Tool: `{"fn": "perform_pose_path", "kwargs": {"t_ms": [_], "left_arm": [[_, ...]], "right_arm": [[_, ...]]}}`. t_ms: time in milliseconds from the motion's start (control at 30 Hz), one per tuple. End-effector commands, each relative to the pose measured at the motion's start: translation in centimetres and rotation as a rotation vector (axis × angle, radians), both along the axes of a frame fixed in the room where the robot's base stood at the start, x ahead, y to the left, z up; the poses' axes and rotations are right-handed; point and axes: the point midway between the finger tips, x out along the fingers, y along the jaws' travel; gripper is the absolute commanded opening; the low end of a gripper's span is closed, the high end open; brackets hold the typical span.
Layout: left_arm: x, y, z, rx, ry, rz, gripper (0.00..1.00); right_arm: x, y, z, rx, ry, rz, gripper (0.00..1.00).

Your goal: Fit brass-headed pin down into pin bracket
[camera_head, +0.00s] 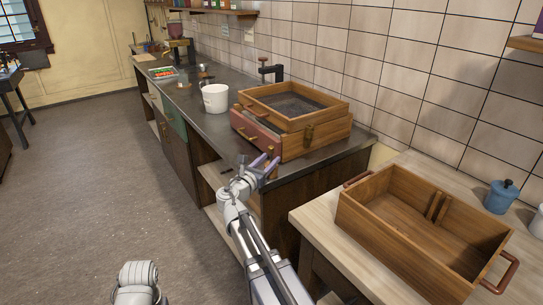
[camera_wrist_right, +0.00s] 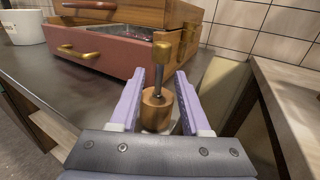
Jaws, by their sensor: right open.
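The brass-headed pin (camera_wrist_right: 163,50) stands upright, slightly tilted, in the right wrist view. Its grey shaft runs down to a short wooden cylinder (camera_wrist_right: 157,104); I cannot tell whether that is part of the pin or a holder. My right gripper (camera_head: 266,163) is open, near the counter's front edge. In the right wrist view its lilac fingers (camera_wrist_right: 160,73) stand on either side of the pin and wooden cylinder, with gaps. A brass fitting, apparently the pin bracket (camera_head: 308,133), is on the wooden box's right side.
The wooden box (camera_head: 328,141) with a red drawer front (camera_head: 255,133) sits on the dark counter. A white bucket (camera_head: 215,98) stands to its left. An empty wooden tray (camera_head: 365,222) and a blue jar (camera_head: 502,198) are on the pale table at right.

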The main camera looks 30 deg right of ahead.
Motion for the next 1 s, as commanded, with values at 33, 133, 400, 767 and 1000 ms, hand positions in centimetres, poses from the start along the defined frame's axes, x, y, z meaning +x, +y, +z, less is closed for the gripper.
{"fn": "perform_pose_path", "kwargs": {"t_ms": [33,133,400,767,1000], "left_arm": [[0.0,0.0,0.0,0.000,0.000,0.000,0.50],[0.0,0.0,0.1,0.000,0.000,0.000,0.50],[0.0,0.0,0.7,0.000,0.000,0.000,0.50],[0.0,0.0,0.5,0.000,0.000,0.000,0.50],[0.0,0.0,0.5,0.000,0.000,0.000,0.50]], "right_arm": [[0.0,-0.1,0.0,0.000,0.000,0.000,0.47],[0.2,-0.2,0.1,0.001,-0.001,0.000,0.47],[2.1,-3.0,0.7,0.001,-0.001,-0.003,0.47],[2.8,-4.4,0.5,0.001,-0.001,0.000,0.47],[2.8,-4.3,0.5,0.001,-0.001,0.000,0.20]]}}
